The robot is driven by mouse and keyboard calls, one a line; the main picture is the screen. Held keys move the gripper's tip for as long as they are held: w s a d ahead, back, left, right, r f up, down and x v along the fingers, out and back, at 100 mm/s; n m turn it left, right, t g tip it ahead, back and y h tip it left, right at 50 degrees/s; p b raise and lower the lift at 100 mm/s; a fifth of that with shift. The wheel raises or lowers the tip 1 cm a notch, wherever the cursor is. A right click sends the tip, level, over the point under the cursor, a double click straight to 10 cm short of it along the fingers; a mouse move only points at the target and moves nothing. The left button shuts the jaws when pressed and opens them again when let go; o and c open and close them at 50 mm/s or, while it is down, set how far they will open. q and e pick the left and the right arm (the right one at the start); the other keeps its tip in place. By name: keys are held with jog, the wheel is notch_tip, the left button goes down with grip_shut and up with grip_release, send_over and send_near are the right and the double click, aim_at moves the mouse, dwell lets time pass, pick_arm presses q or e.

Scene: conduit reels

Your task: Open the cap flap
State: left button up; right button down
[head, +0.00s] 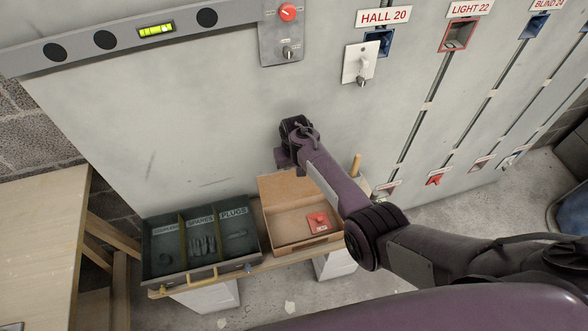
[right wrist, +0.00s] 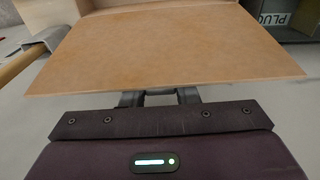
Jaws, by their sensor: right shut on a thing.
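The cardboard box (head: 316,243) stands on the wooden shelf with its top open. A red block (head: 318,221) with a small label lies inside. Its brown flap (head: 286,188) is swung up and back at the far side, towards the panel. The flap fills the upper part of the right wrist view (right wrist: 170,45). My right gripper (right wrist: 160,98) is shut on the flap's free edge; its fingertips are partly hidden under the board. In the head view my right arm reaches over from the right, with the gripper end above the flap. My left gripper is not in view.
A dark divided tray (head: 200,273) with labelled compartments stands left of the box, holding grey parts. The grey panel (head: 190,120) rises close behind. A wooden peg (head: 356,164) stands at the box's right. A wooden bench (head: 38,235) is at the left.

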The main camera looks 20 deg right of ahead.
jog(key=shift+w, duration=0.1)
jog(key=c, duration=1.1)
grip_release()
jog(key=shift+s+r+p, duration=0.15)
jog(key=shift+r, duration=1.8)
jog(key=shift+s+r+p, duration=0.15)
jog(key=shift+r, duration=1.75)
